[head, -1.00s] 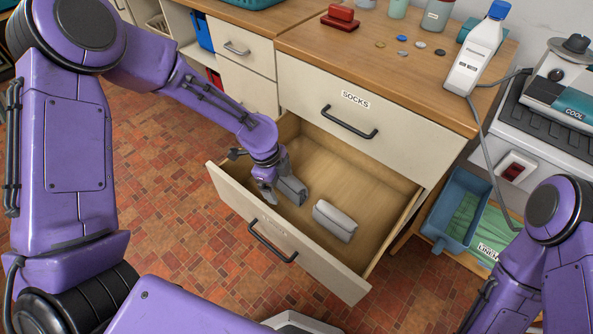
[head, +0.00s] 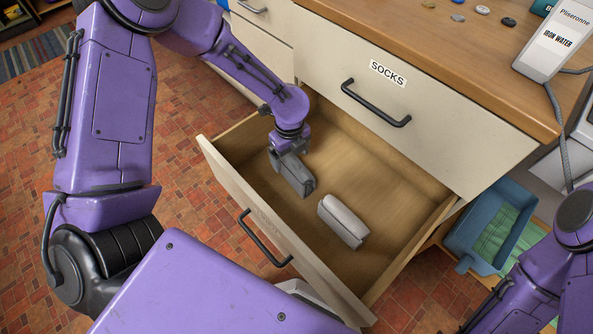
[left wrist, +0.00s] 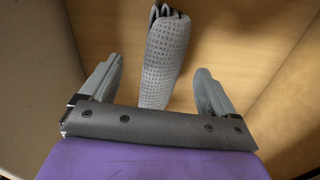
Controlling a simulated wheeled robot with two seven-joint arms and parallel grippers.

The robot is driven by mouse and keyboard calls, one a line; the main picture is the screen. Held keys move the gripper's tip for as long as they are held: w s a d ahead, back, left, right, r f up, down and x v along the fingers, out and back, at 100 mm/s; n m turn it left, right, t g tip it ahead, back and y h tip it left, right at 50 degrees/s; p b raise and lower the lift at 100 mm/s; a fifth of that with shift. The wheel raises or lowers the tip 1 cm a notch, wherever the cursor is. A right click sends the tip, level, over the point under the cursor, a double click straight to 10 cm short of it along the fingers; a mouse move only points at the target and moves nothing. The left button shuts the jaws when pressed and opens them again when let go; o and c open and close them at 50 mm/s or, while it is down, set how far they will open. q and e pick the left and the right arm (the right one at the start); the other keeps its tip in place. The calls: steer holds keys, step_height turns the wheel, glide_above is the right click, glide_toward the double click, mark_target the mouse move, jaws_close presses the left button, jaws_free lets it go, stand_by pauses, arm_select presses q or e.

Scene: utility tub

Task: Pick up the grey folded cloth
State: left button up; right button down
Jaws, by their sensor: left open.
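In the left wrist view the cloth (left wrist: 166,62) is a long roll with a fine check pattern. It lies between the two fingers, with a gap on each side. My right gripper is out of view.
A closed drawer labelled SOCKS (head: 410,110) is above. A blue tub (head: 490,225) stands at right.

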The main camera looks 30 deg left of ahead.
arm_select(q)
steer(key=f+b, duration=0.1)
steer(key=f, duration=0.2)
steer(key=d+f, duration=0.1)
steer(key=f, duration=0.2)
steer(key=shift+w+d+b, duration=0.1)
steer(key=shift+w+b, duration=0.1)
steer(key=shift+b, duration=0.15)
steer(key=shift+r, duration=0.15)
steer(key=c, duration=1.1)
